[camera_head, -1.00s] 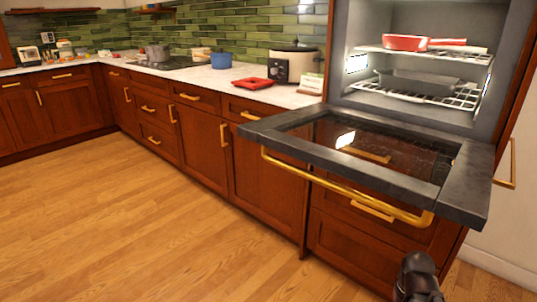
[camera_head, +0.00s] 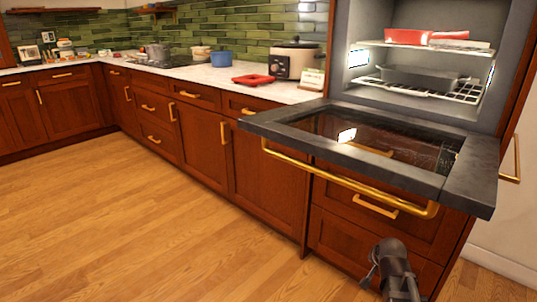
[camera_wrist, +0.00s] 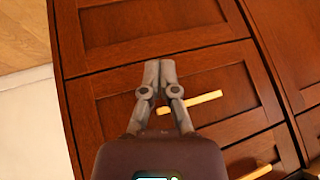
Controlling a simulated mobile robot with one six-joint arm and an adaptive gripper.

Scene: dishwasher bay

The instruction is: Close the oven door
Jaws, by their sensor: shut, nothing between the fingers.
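The oven door (camera_head: 468,186) is folded down and lies open, roughly level, in the head view. It has a dark frame, a glass middle and a long gold handle (camera_head: 345,182) along its front edge. The oven's lit inside shows above it. My gripper (camera_wrist: 159,66) is shut and empty in the wrist view, in front of the wooden drawers. In the head view my arm's end (camera_head: 392,262) is at the bottom, below the door's handle and apart from it. The fingertips are hard to make out there.
Inside the oven, a red dish (camera_head: 408,37) sits on the upper rack and a dark pan (camera_head: 415,77) on the lower rack. Drawers with gold handles (camera_head: 375,205) are below the door. A counter (camera_head: 205,76) with a cooker runs left. The wooden floor (camera_head: 130,215) is clear.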

